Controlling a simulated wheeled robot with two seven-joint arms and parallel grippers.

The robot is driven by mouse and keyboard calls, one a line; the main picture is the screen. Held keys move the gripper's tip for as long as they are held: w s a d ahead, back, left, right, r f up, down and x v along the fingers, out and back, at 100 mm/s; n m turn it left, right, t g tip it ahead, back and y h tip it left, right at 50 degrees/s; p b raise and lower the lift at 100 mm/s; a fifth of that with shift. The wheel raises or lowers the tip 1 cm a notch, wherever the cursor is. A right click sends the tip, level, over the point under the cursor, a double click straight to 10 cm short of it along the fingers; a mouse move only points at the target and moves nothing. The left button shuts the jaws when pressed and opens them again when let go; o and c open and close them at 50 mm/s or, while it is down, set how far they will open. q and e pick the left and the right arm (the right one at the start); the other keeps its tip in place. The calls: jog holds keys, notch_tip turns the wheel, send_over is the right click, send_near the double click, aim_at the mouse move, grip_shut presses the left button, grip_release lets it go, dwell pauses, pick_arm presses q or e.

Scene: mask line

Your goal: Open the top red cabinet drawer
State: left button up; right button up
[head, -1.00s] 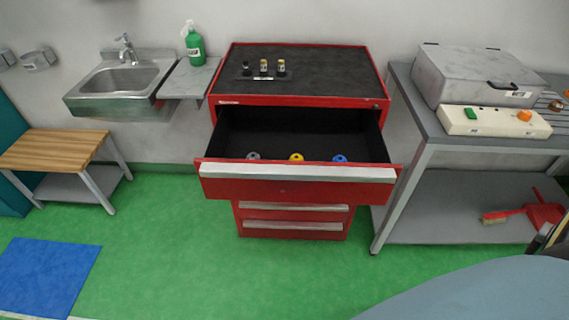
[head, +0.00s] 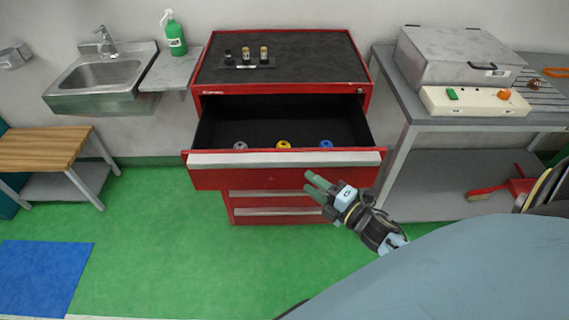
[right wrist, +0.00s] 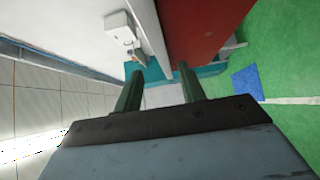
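The red cabinet (head: 200,88) stands against the wall with a black top. Its top drawer (head: 230,178) is pulled far out, with a pale handle strip (head: 285,159) along its front. Inside lie a grey (head: 240,145), a yellow (head: 283,144) and a blue (head: 326,144) round item. My right gripper (head: 309,183) is at the right part of the drawer front, in front of it or just below the handle; contact cannot be told. Its two green fingers are apart and empty in the right wrist view (right wrist: 160,85), beside a red surface (right wrist: 198,28). My left gripper is not in view.
Lower drawers (head: 275,212) are closed. A grey workbench (head: 410,108) with a metal box (head: 455,57) stands right. A sink (head: 100,75) and wooden bench (head: 45,148) are left. The green floor (head: 180,255) in front is clear.

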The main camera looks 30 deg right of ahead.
aim_at(285, 166)
jog(key=x, duration=1)
jog(key=shift+w, duration=0.15)
jog(key=shift+f, duration=0.1)
grip_shut()
